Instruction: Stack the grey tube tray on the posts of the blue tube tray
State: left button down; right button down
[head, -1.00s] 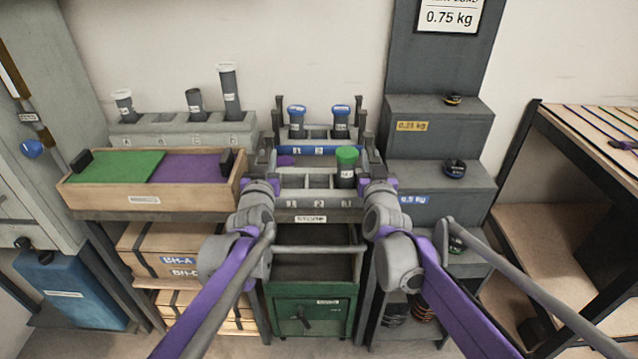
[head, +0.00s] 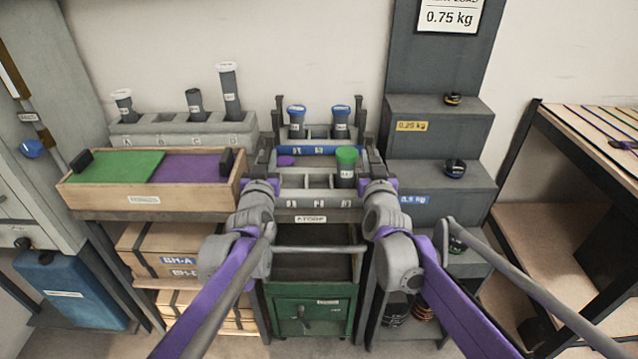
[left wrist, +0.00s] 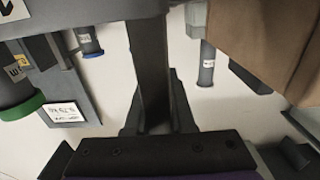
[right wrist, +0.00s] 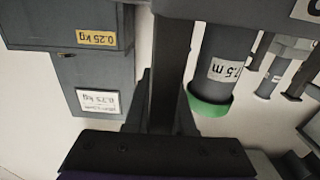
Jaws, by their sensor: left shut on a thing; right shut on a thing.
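The grey tube tray (head: 304,197) is level between my two grippers, with a green-capped tube (head: 346,168) upright in its right part. My left gripper (head: 272,186) is shut on its left end, and my right gripper (head: 376,186) on its right end. The blue tube tray (head: 320,150) is just behind, with two blue-capped tubes (head: 297,120) and dark upright posts (head: 357,112) at its corners. The grey tray hides part of the blue tray's front. The green-capped tube also shows in the right wrist view (right wrist: 215,70). I cannot tell how high the grey tray hangs.
A wooden box (head: 150,198) with green and purple pads stands close on the left. Behind it is a grey rack (head: 180,136) with several tubes. Grey weight steps (head: 440,180) stand on the right. A green drawer cabinet (head: 312,310) is below.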

dwell(0.4)
